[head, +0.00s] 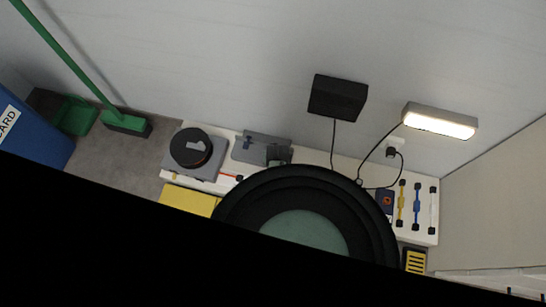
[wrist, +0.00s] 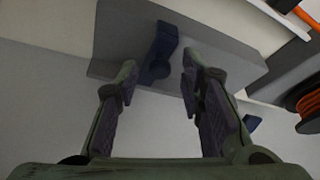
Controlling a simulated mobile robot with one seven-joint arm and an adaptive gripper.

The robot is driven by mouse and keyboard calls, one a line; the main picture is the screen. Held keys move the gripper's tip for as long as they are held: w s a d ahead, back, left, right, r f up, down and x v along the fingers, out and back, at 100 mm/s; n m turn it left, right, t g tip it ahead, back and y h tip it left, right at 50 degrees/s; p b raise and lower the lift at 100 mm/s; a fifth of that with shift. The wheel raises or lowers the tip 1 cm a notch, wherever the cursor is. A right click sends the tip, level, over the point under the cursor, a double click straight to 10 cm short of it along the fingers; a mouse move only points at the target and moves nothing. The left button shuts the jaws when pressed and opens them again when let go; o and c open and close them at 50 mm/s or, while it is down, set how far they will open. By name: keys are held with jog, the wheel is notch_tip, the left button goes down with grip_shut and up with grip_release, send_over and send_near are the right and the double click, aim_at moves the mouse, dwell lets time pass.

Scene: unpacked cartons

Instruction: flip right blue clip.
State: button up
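My gripper (wrist: 160,65) is open, its two fingers on either side of a dark blue clip (wrist: 162,45). The clip stands out from a grey panel (wrist: 225,62), and gaps show between it and the fingers. A second dark blue clip (wrist: 252,122) is partly hidden behind the right finger. In the head view one blue clip (head: 248,142) shows at the left of the grey panel (head: 268,141). My gripper (head: 278,157) covers the panel's right part, where the other clip is hidden.
A grey unit with a black disc (head: 188,148) stands left of the panel. An orange-handled tool (head: 232,177) lies in front of it. A black box (head: 338,97) and a lit lamp (head: 440,120) are on the wall. Several coloured bars (head: 417,205) are at the bench's right end.

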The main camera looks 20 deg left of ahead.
grip_shut()
dwell(0.6)
